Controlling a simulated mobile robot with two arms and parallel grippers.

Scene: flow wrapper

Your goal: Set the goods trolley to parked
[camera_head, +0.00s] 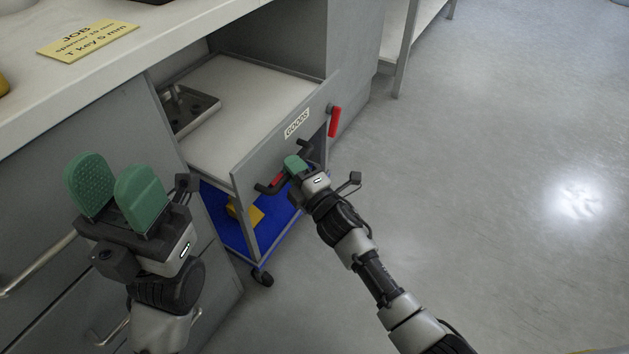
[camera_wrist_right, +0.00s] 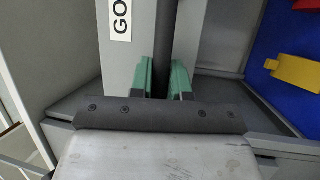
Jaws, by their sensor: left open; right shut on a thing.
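The goods trolley (camera_head: 245,153) stands partly under the bench, its grey front panel turned toward me. The panel carries a label (camera_head: 297,123) reading "GOODS", which also shows cut off in the right wrist view (camera_wrist_right: 120,17). My right gripper (camera_head: 292,166) is shut on the trolley's dark handle (camera_head: 264,188), which has a red part beside the fingers. In the right wrist view the green fingers stand either side of the dark bar (camera_wrist_right: 163,40). A red lever (camera_head: 334,122) sits at the panel's right end. My left gripper (camera_head: 117,190) is open and empty before the bench.
The trolley's top holds a metal tray (camera_head: 190,109); its blue lower shelf (camera_head: 225,222) holds a yellow object (camera_head: 248,212). A castor (camera_head: 262,277) shows below. The bench (camera_head: 75,85) with a yellow job note (camera_head: 88,39) is at left. Grey floor (camera_head: 480,200) at right is clear.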

